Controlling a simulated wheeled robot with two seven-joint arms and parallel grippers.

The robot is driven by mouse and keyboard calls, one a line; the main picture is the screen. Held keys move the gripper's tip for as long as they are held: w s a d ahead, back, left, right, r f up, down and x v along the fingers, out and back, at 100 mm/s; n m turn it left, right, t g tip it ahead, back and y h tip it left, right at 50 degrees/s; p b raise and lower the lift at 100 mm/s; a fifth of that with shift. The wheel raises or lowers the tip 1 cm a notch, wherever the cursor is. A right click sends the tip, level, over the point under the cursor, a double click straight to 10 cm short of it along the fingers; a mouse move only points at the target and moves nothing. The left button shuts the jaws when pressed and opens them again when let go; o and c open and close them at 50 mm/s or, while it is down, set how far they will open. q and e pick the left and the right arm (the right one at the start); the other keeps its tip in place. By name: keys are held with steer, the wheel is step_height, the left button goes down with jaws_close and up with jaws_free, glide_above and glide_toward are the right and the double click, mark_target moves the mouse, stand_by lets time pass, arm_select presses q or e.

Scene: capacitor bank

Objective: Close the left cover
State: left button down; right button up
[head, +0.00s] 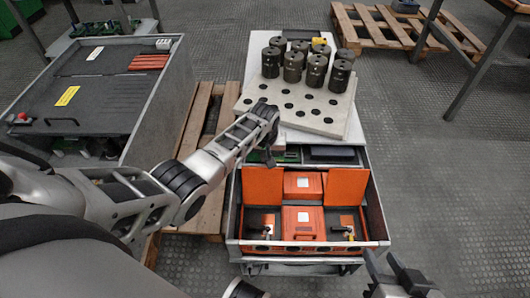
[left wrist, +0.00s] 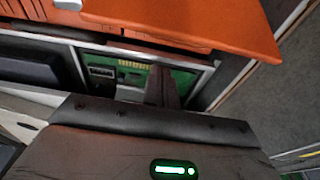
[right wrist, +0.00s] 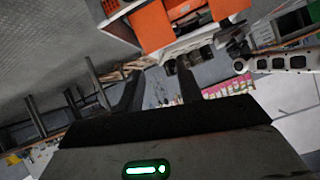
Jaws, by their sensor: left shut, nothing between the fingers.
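The orange left cover (head: 262,186) stands raised at the back left of the metal capacitor bank box (head: 234,215). Below it, the left compartment (head: 261,221) is uncovered. The left cover probably is the large orange panel (left wrist: 190,20) along the top of the left wrist view. My left gripper (head: 269,160) is behind the left cover, near its top edge. Its fingers (left wrist: 161,85) are shut and empty; contact with the cover cannot be told. My right gripper (head: 385,268) is open and empty at the front right of the box, with fingers spread in the right wrist view (right wrist: 157,85).
The orange right cover (head: 347,186) also stands raised. Orange blocks (head: 303,222) sit between the compartments. Behind the box, a pale perforated board (head: 300,107) carries several dark cylinders (head: 316,70). A grey cabinet (head: 100,80) stands left.

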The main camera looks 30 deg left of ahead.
mark_target(263, 183)
arm_select(q)
steer(key=shift+s+d+r+p, duration=0.25)
steer(key=shift+s+d, duration=0.1)
steer(key=shift+s, duration=0.4)
steer(key=shift+s+d+r+p, duration=0.2)
steer(key=shift+s+d, duration=0.1)
steer(key=shift+s, duration=0.45)
arm_select(e)
steer(key=shift+s+d+f, duration=0.1)
steer(key=shift+d+f, duration=0.05)
steer(key=shift+d, duration=0.05)
arm_select(q)
steer(key=shift+s+r, duration=0.1)
